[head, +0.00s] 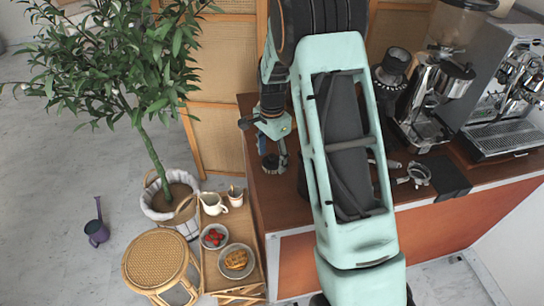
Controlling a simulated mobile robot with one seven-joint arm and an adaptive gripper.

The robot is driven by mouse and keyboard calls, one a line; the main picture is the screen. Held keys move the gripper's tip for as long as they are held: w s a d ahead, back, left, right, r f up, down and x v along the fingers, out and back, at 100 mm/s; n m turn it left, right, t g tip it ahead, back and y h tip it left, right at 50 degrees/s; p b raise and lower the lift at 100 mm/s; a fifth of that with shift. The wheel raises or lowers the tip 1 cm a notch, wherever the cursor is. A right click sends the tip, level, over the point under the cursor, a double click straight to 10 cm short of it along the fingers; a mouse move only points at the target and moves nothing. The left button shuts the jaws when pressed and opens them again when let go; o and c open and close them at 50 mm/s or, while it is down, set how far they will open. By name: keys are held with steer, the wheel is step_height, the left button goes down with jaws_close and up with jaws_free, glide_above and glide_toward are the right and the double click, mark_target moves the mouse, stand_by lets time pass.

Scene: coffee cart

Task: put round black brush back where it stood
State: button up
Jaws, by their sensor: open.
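My gripper (273,148) is at the left end of the wooden counter in the head view, pointing down with its jaws open. A small round dark thing, which looks like the round black brush (270,164), is on the counter right below the fingertips. It appears upright. I cannot tell whether the fingers touch it, since the gripper partly covers its top.
My arm hides the counter's middle. To the right are a grinder (424,105), a portafilter (417,174), a black mat (446,178) and an espresso machine (505,95). Left of the counter, a low wooden stand (242,262) holds bowls and jugs beside a potted tree (172,205).

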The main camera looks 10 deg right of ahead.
mark_target(272, 155)
step_height(272, 155, up, 12)
steer(key=shift+r+b, duration=0.2)
steer(key=shift+b, duration=0.25)
stand_by(0.4)
